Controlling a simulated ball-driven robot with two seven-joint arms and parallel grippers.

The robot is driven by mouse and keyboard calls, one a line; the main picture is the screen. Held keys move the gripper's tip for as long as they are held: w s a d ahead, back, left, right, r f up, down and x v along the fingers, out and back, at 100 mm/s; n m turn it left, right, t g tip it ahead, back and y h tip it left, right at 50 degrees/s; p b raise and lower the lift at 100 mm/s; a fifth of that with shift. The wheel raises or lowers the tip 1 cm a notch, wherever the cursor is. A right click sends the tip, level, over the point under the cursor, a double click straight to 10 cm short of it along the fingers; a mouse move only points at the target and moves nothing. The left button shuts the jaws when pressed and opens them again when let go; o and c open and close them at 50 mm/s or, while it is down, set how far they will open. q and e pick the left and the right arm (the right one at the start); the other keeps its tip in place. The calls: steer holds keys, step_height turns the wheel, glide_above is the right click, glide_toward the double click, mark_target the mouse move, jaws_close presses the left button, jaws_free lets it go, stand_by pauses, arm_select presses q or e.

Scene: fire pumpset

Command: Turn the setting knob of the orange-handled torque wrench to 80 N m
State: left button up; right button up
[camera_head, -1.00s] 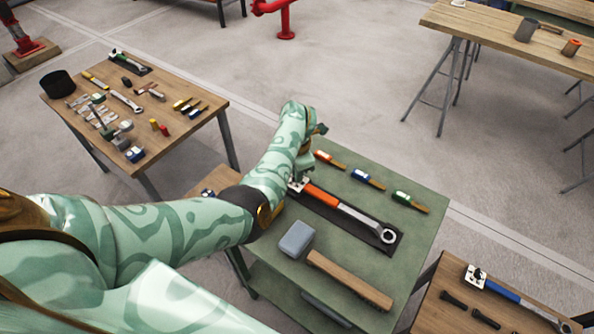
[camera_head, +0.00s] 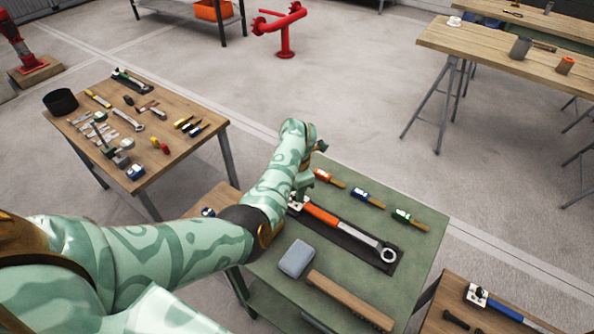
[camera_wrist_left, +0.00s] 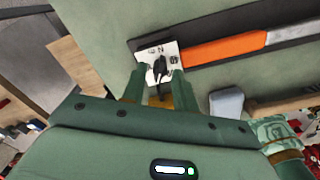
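The orange-handled torque wrench (camera_head: 321,214) lies on a black mat on the green table top, its ring end to the right. Its white dial plate shows by the handle end in the left wrist view (camera_wrist_left: 172,50), with the black setting knob (camera_wrist_left: 160,68) on it. The dial marks are too small to read surely. My left gripper (camera_wrist_left: 160,84) is over the dial plate, its fingers apart on either side of the knob, with a gap visible. In the head view my left gripper (camera_head: 304,180) partly hides the dial end. My right gripper is not in view.
A mallet with a grey head (camera_head: 297,258) lies in front of the wrench. Red, blue and green-marked tools (camera_head: 368,198) lie behind it. A blue-handled wrench (camera_head: 500,304) lies on a wooden table at lower right. A tool table (camera_head: 150,150) stands at left.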

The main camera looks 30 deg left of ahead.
arm_select(q)
step_height(320, 180, up, 15)
steer(key=p, duration=0.6)
steer(key=shift+r, duration=0.15)
